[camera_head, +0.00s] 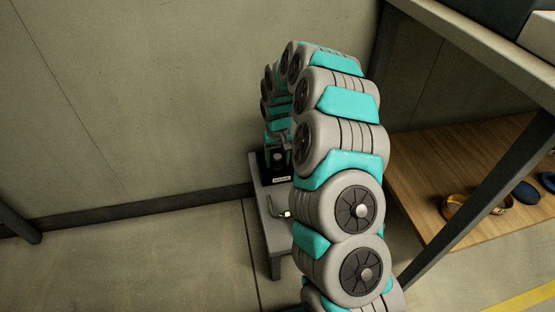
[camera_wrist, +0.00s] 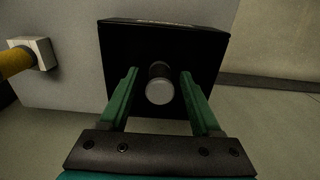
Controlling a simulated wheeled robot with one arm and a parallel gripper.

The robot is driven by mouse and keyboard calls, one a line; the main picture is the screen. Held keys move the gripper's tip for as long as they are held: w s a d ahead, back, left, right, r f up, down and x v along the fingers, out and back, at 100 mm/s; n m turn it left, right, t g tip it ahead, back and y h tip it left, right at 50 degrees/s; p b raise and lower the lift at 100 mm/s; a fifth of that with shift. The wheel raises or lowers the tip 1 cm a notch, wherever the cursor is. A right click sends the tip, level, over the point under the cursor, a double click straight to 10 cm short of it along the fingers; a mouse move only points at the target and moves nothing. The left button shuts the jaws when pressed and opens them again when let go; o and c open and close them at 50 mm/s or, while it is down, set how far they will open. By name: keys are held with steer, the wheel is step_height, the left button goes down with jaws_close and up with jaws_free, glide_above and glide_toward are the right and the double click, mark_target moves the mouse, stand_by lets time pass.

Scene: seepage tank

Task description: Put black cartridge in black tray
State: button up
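The black cartridge (camera_wrist: 159,84), a dark cylinder with a pale grey round end, stands over the black tray (camera_wrist: 122,35) in the wrist view. It appears to rest in the tray, though its lower end is hard to make out. My gripper (camera_wrist: 158,78) has its two green fingers spread, one on each side of the cartridge, with gaps between. In the head view the black tray (camera_head: 283,180), with a white label, sits on a small grey stand; my arm hides much of the stand and the gripper.
The small grey stand (camera_head: 263,220) is near the wall. A white block (camera_wrist: 41,53) with a yellow cylindrical piece lies left of the tray in the wrist view. At right, a wooden shelf (camera_head: 420,180) under a table holds several round items.

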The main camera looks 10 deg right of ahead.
mark_target(278, 157)
step_height(278, 157, up, 12)
steer(key=shift+f, duration=0.15)
steer(key=s+a+r+n, duration=0.1)
steer(key=s+r, duration=0.4)
steer(key=s, duration=0.4)
steer(key=s+a+r, duration=0.2)
steer(key=s+r, duration=0.3)
steer(key=s, duration=0.5)
steer(key=s+d+m+g, duration=0.1)
steer(key=s+d, duration=0.1)
steer(key=s, duration=2.3)
steer(key=shift+d+f+g, duration=0.15)
steer(key=shift+f+g, duration=0.1)
steer(key=shift+g, duration=0.15)
